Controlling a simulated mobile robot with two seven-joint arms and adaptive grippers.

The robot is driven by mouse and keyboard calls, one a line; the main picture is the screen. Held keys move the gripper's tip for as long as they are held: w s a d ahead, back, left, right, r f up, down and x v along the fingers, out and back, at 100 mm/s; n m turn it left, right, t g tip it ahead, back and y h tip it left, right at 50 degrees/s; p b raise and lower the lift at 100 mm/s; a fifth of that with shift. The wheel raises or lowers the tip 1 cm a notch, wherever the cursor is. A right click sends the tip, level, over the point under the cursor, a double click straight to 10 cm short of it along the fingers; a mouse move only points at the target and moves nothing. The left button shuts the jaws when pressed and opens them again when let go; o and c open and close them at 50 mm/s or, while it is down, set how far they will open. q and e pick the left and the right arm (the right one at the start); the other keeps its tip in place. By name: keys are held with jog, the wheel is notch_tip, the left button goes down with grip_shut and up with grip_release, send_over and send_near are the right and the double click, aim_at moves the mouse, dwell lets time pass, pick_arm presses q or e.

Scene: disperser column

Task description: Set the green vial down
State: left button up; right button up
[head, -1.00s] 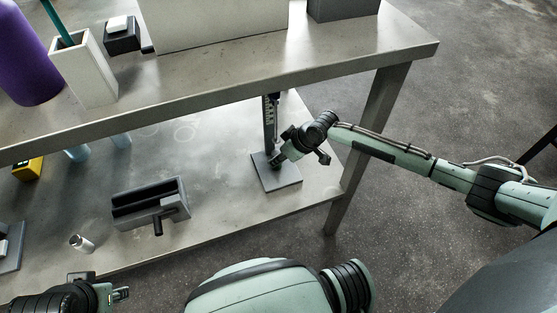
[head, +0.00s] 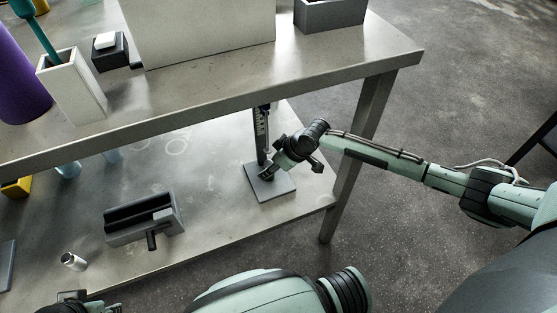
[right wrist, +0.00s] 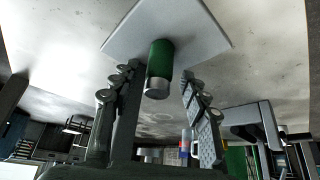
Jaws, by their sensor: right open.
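The green vial (right wrist: 160,58) with a silver end (right wrist: 158,88) shows in the right wrist view, against the grey square base plate (right wrist: 207,42). My right gripper (right wrist: 161,74) is open, with one finger on each side of the vial and a gap visible beside it. In the head view my right gripper (head: 271,171) is low over the same base plate (head: 272,190) of the disperser column (head: 262,130), on the lower shelf; the vial is hidden there. My left gripper (head: 72,296) is only partly in frame at the bottom left, and its jaws cannot be made out.
A dark grey slotted block with a handle (head: 145,218) and a small silver cylinder (head: 73,261) are on the lower shelf. The upper tabletop (head: 230,90) overhangs behind my right gripper, with a table leg (head: 350,160) to the right. The shelf between block and plate is clear.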

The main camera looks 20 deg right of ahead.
jog(key=p+v, duration=0.2)
jog(key=v, duration=1)
jog(key=s+a+f, duration=0.3)
jog(key=s+a, duration=0.2)
pick_arm(q)
jog(key=x, duration=0.5)
jog(key=shift+s+d+f, duration=0.2)
jog(key=shift+d+f, duration=0.05)
jog(key=shift+d, duration=0.2)
pick_arm(e)
jog(key=s+d+f+m+g+h, duration=0.1)
jog(key=s+d+f+m+h, duration=0.1)
jog(key=s+d, duration=0.3)
jog(key=s+d+f+m+h, duration=0.2)
jog(key=s+d, duration=0.4)
jog(key=s, duration=0.4)
jog(key=shift+s+d+f+m+g+h, duration=0.2)
jog(key=shift+f+m+g+h, duration=0.25)
jog(key=shift+m, duration=0.25)
jog(key=shift+r, duration=0.1)
